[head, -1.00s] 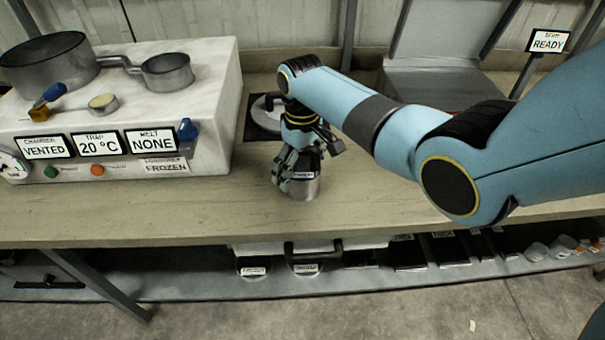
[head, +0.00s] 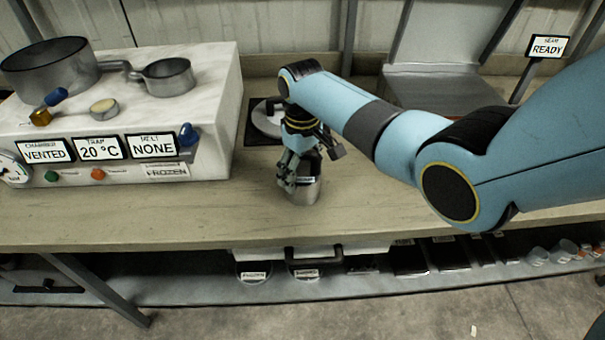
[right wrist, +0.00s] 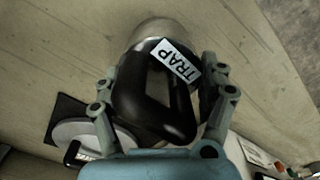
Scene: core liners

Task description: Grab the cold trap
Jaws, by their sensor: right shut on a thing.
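The cold trap is a silver metal canister (head: 307,190) standing on the bench below my right gripper in the head view. In the right wrist view the cold trap (right wrist: 178,70) shows a black looped handle and a white label reading TRAP. My right gripper (head: 300,172) is shut on the cold trap, with its fingers (right wrist: 165,100) on either side of the black handle. The gripper hides much of the trap's top in the head view. I cannot tell whether its base touches the bench. My left gripper is not in view.
A white freeze-dryer unit (head: 218,115) with label displays and metal pans stands at the left. A round lid with a dark handle (head: 268,118) lies on a black mat behind the gripper. A grey machine (head: 440,88) stands at the back right. The bench front (head: 400,215) is clear.

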